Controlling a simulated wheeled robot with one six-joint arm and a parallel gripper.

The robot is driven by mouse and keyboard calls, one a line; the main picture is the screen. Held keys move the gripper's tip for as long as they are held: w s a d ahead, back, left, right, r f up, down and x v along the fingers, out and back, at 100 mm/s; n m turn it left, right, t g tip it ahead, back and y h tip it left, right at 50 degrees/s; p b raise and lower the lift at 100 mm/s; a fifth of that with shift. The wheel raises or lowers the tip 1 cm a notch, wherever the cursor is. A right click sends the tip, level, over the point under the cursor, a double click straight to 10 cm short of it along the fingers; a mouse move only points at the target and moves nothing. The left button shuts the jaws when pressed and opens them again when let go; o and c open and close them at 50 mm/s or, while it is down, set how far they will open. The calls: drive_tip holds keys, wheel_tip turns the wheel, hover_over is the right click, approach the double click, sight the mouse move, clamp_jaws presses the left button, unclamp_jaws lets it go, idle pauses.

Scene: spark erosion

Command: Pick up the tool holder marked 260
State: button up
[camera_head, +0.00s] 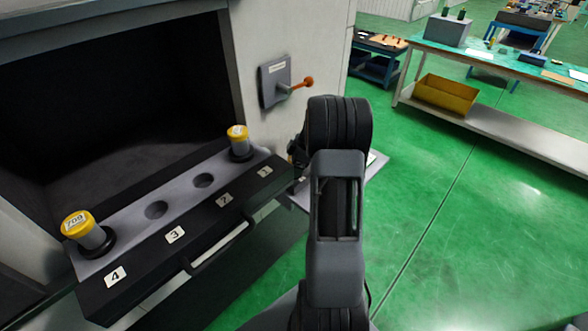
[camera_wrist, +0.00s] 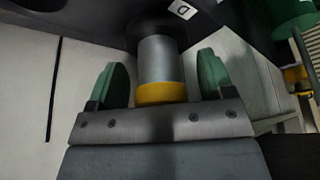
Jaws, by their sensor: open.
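In the wrist view, a tool holder with a grey body and yellow band (camera_wrist: 161,70) stands between the two green pads of my gripper (camera_wrist: 165,75). The jaws are open, with a gap visible on each side of it. Its black base is near a label that seems to read D. No number shows on it. In the head view, one yellow-capped holder (camera_head: 88,232) stands in slot 4 of the rack, with a cap marking that looks like 709. Another yellow-capped holder (camera_head: 239,142) stands near slot 1; its marking is unreadable. My arm hides my gripper there.
The black-fronted rack (camera_head: 190,230) has two empty holes in the middle, at labels 2 and 3. A dark machine opening lies behind it. A lever with an orange knob (camera_head: 308,82) is on the machine wall. A workbench (camera_head: 500,62) stands at far right; green floor lies between.

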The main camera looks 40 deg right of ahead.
drive_tip(key=shift+f, duration=0.1)
drive_tip(key=c, duration=1.2)
